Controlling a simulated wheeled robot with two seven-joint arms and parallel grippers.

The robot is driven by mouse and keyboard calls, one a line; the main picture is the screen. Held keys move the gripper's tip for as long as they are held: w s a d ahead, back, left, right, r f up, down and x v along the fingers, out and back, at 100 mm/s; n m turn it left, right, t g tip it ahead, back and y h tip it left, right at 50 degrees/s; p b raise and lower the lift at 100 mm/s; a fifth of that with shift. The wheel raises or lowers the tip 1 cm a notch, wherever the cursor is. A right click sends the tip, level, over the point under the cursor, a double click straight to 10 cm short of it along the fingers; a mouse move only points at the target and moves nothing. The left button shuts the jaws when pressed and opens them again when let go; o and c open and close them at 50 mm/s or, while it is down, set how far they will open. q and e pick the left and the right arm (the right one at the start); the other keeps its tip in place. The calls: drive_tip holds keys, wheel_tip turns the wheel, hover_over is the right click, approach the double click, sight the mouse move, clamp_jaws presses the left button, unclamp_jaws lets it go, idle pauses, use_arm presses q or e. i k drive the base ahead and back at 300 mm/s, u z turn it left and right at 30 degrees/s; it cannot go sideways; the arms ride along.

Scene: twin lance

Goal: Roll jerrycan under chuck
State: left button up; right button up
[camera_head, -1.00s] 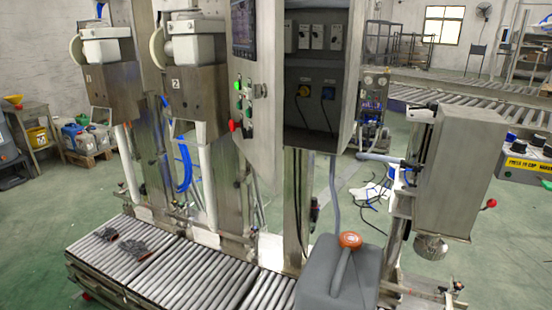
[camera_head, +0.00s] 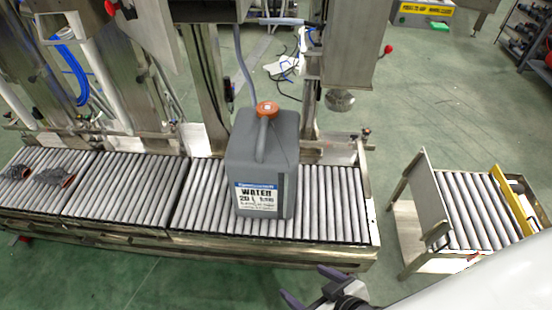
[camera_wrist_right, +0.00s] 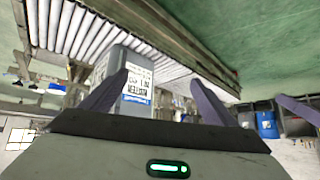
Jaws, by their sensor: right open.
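The grey jerrycan (camera_head: 268,140), with an orange cap and a WATER label, stands upright on the roller conveyor (camera_head: 338,205). The chuck (camera_head: 340,100) is a silver cylinder hanging under a grey housing. The jerrycan is left of the chuck in the head view. My right gripper (camera_head: 312,287) is open and empty, in front of the conveyor's near edge and apart from the jerrycan. The right wrist view is upside down and shows the jerrycan (camera_wrist_right: 138,88) beyond the open fingers. A purple finger at its right edge looks like my left gripper (camera_wrist_right: 300,108); its opening cannot be judged.
A separate short roller table (camera_head: 465,210) stands to the right across a floor gap. Dark gloves (camera_head: 55,176) lie on the conveyor's left end. The rollers right of the jerrycan are clear. A steel post (camera_head: 310,95) rises behind the conveyor.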

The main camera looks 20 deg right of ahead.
sight(261, 160)
drive_tip(key=u, duration=1.2)
drive_tip(key=i, duration=1.75)
drive_tip(key=z, duration=3.6)
